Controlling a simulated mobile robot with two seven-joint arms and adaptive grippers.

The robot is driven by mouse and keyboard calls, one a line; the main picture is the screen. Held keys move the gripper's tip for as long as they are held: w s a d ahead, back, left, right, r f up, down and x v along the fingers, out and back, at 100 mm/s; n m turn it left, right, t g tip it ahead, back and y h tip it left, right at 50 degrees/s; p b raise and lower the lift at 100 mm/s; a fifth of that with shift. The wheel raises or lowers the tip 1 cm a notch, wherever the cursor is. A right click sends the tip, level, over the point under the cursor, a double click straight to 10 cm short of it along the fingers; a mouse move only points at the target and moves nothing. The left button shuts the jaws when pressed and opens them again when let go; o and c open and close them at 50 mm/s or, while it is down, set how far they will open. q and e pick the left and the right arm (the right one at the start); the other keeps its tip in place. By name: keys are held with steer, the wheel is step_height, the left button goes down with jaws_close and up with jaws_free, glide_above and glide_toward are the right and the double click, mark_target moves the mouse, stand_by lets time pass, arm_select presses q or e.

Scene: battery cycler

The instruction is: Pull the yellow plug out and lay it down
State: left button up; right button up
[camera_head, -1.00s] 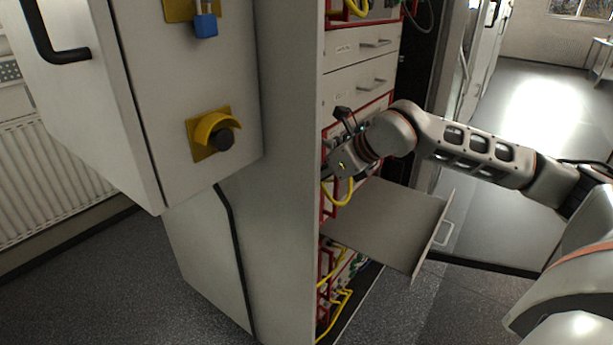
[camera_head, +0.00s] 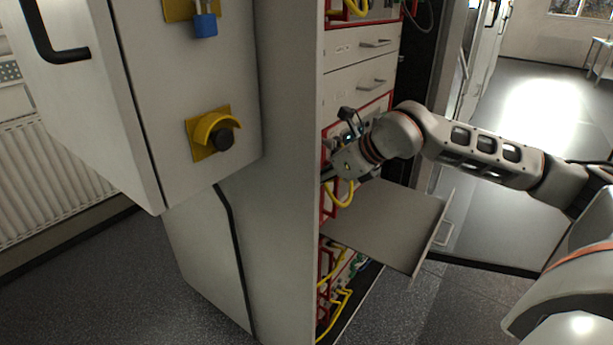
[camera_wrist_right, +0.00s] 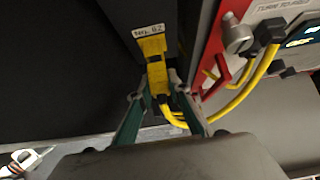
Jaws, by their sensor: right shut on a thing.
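The yellow plug (camera_wrist_right: 156,74) is between the green fingers of my right gripper (camera_wrist_right: 157,90) in the right wrist view. The gripper is shut on it. The plug's far end meets a dark surface with a small white label; I cannot tell whether it is still seated. A yellow cable (camera_wrist_right: 236,101) loops from the plug to a black connector on the panel at the right. In the head view, my right gripper (camera_head: 329,174) is at the cabinet front, and its fingers are mostly hidden. The yellow cable (camera_head: 347,194) hangs below it. My left gripper is out of view.
A flat pull-out shelf (camera_head: 392,226) with a handle sticks out below my right gripper, its top bare. Red-framed panels and more yellow cables (camera_head: 337,303) sit lower down. A grey cabinet side (camera_head: 285,150) stands left. A silver knob (camera_wrist_right: 236,38) juts out close by.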

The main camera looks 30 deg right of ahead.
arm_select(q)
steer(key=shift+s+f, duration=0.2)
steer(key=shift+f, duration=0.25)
arm_select(e)
steer(key=shift+s+d, duration=0.3)
steer(key=shift+s, duration=0.4)
steer(key=shift+s+d, duration=0.25)
steer(key=shift+s, duration=0.5)
steer(key=shift+s+d, duration=0.3)
steer(key=shift+s, duration=0.4)
